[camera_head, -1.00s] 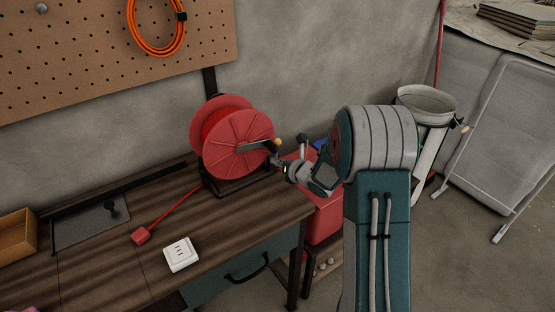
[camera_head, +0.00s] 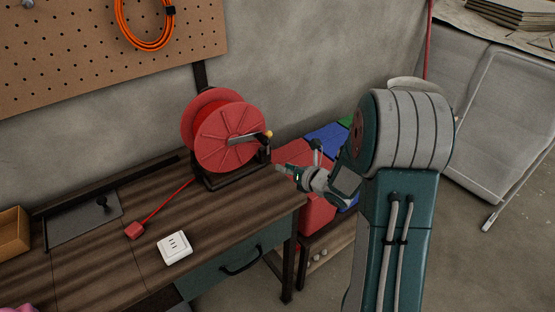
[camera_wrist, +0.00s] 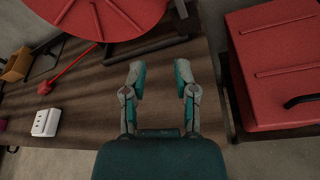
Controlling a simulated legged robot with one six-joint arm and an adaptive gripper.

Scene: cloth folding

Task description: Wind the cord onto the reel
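The red reel (camera_head: 228,136) stands upright on its dark frame at the back right of the wooden workbench. Its crank has a yellowish knob (camera_head: 268,134) at the right side. The red cord (camera_head: 168,202) runs from the reel down to a red plug (camera_head: 134,230) lying on the bench. My gripper (camera_head: 281,170) is right of and below the reel, apart from the crank. In the wrist view my gripper (camera_wrist: 160,72) has its fingers spread with nothing between them. The reel's lower edge (camera_wrist: 100,15) shows above left there.
A white socket (camera_head: 174,248) lies on the bench (camera_head: 110,265) near the plug. A red box (camera_wrist: 275,65) stands right of the bench. An orange cable coil (camera_head: 145,25) hangs on the pegboard. A wooden tray (camera_head: 12,235) sits at the far left.

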